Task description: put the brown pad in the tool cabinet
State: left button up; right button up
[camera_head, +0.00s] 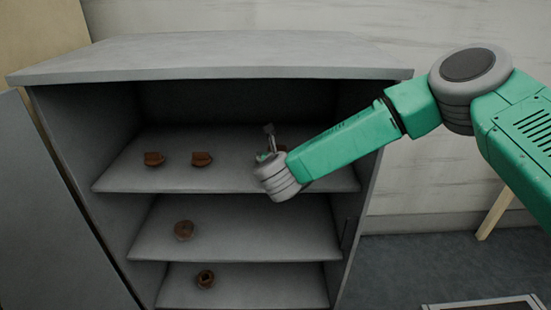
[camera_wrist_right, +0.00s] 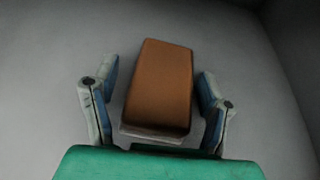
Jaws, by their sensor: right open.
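The grey tool cabinet (camera_head: 210,56) stands open in the head view, with several shelves showing. My right gripper (camera_head: 269,142) is inside it, over the right part of the upper shelf (camera_head: 228,178). In the right wrist view the brown pad (camera_wrist_right: 160,85), a block with a paler underside, lies between the two fingers of my right gripper (camera_wrist_right: 158,78). The fingers are open, with a gap visible on each side of the pad. The head view mostly hides the pad behind my gripper and wrist. My left gripper is out of view.
The cabinet door (camera_head: 50,210) stands open at left.

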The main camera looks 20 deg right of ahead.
jog(key=v, duration=0.1)
jog(key=p+v, duration=0.1)
jog(key=v, duration=0.2)
jog(key=shift+s+d+r, duration=0.2)
jog(key=shift+s, duration=0.1)
jog(key=v, duration=0.3)
jog(key=a+p+v, duration=0.1)
jog(key=v, duration=0.2)
jog(key=shift+s+r+p, duration=0.1)
jog(key=shift+s+p, duration=0.25)
jog(key=shift+s, duration=0.15)
jog(key=shift+d, duration=0.25)
jog(key=s+a+f+n+g+y, duration=0.3)
jog(key=s+f+n+g+y, duration=0.15)
jog(key=s+f+n, duration=1.2)
jog(key=s+d+f+n+g, duration=0.4)
jog(key=s+d+n, duration=0.3)
jog(key=s+n, duration=0.3)
jog(key=s+d+f+n+g, duration=0.3)
jog(key=s+d+n, duration=0.4)
jog(key=s+n, duration=0.3)
jog(key=f+n+h, duration=0.1)
jog(key=n, duration=0.2)
jog(key=shift+f+g, duration=0.25)
jog(key=shift+g, duration=0.1)
